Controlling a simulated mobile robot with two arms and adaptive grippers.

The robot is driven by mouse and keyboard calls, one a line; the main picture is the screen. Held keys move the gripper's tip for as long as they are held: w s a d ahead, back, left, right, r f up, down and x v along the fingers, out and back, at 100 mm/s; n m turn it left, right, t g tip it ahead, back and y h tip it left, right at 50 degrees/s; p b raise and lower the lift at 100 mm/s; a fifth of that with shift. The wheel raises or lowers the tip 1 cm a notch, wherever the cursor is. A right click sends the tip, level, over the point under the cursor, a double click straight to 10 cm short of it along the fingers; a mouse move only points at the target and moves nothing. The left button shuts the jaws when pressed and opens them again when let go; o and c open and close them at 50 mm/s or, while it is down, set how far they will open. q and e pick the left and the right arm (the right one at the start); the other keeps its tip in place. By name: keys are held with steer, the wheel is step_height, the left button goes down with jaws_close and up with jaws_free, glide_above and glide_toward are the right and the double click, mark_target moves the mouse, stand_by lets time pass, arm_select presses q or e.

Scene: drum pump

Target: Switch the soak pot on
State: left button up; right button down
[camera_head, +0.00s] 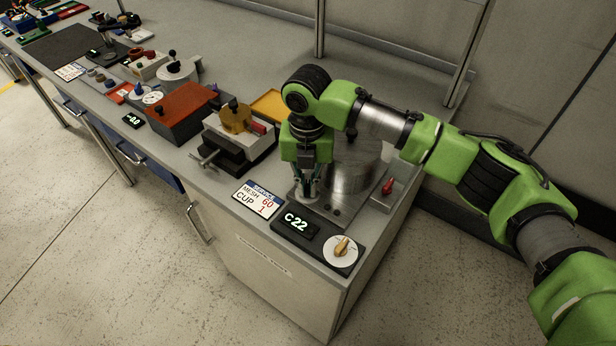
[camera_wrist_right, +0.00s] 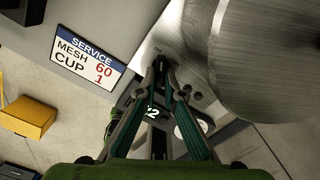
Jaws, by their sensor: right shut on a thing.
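The soak pot (camera_head: 352,172) is a round steel vessel on a metal base plate (camera_head: 335,214) at the near right end of the bench. In front are a black panel with a lit display reading C 22 (camera_head: 296,223) and a white dial with an orange knob (camera_head: 342,246). My right gripper (camera_head: 307,197) points down at the plate, just left of the pot. In the right wrist view its fingers (camera_wrist_right: 159,64) converge at the plate beside the pot wall (camera_wrist_right: 265,65). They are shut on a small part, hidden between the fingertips. My left gripper is not in view.
A service card reading MESH 60, CUP 1 (camera_head: 258,199) lies left of the display. A red-handled lever (camera_head: 388,187) stands right of the pot. A vise-like device (camera_head: 238,140) and a red-brown box (camera_head: 182,112) stand further left.

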steer(key=m+p, duration=0.6)
steer(key=shift+a+r+m+p, duration=0.25)
steer(key=shift+m+p, duration=0.05)
steer(key=shift+p, duration=0.1)
steer(key=shift+w+m+p, duration=0.1)
steer(key=shift+m+p, duration=0.7)
steer(key=shift+m, duration=0.1)
steer(key=m+p, duration=0.2)
steer(key=m, duration=0.1)
steer(key=shift+w+a+p, duration=0.1)
steer(key=shift+w+p, duration=0.05)
steer(key=shift+p, duration=0.2)
steer(key=shift+w+f+m+p, duration=0.1)
steer(key=shift+m+p, duration=0.45)
steer(key=shift+m, duration=0.45)
steer(key=shift+w+f+m+p, duration=0.1)
steer(key=shift+m+p, duration=0.45)
steer(key=shift+m, duration=0.45)
steer(key=c, duration=2.2)
jaws_free()
steer(key=shift+o, duration=0.2)
